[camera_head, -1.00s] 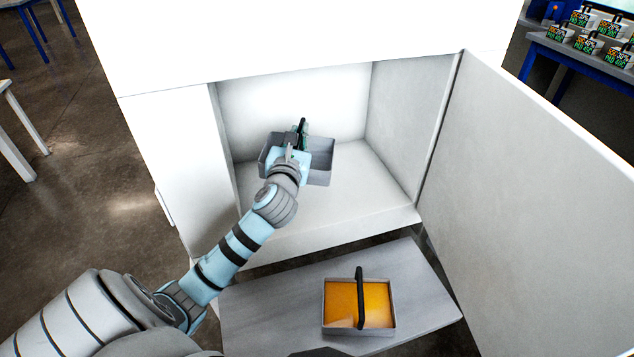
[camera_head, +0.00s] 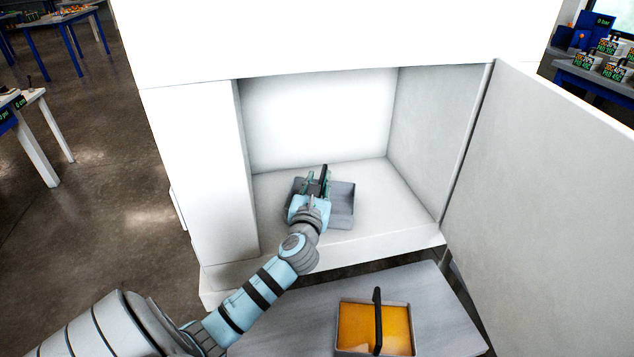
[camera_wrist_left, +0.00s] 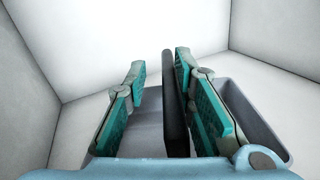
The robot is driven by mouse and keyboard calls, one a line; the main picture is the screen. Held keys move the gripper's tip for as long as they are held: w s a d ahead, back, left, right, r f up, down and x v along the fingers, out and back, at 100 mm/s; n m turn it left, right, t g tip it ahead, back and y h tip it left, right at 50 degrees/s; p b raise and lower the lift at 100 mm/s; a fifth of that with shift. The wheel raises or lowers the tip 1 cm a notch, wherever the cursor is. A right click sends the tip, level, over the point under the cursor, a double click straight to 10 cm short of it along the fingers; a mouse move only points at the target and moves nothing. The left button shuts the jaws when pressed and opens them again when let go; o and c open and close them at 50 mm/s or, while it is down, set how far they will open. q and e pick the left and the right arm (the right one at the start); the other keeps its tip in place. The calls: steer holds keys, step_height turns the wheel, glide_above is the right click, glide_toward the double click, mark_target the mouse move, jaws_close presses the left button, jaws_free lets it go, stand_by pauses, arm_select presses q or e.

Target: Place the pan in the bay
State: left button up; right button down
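A grey pan (camera_head: 342,207) with a dark upright handle (camera_head: 323,175) is inside the white bay (camera_head: 402,207), apparently resting on its floor. My left gripper (camera_head: 316,184) reaches in over the pan from the front and hides part of it. In the left wrist view, the fingers (camera_wrist_left: 165,95) stand apart on either side of the handle (camera_wrist_left: 175,110). A clear gap shows on the left of the handle, and the right finger is close to it. Part of the pan's rim shows at right. My right gripper is not in view.
A second pan (camera_head: 343,308) holding orange liquid, with a dark handle, stands on the grey shelf (camera_head: 290,315) in front of the bay. A white door (camera_head: 560,190) is swung open at right. The bay floor right of the pan is clear.

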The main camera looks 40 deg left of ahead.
arm_select(q)
steer(key=shift+r, duration=0.1)
steer(key=p+v, duration=0.1)
steer(key=v, duration=1.1)
steer(key=shift+p, duration=0.4)
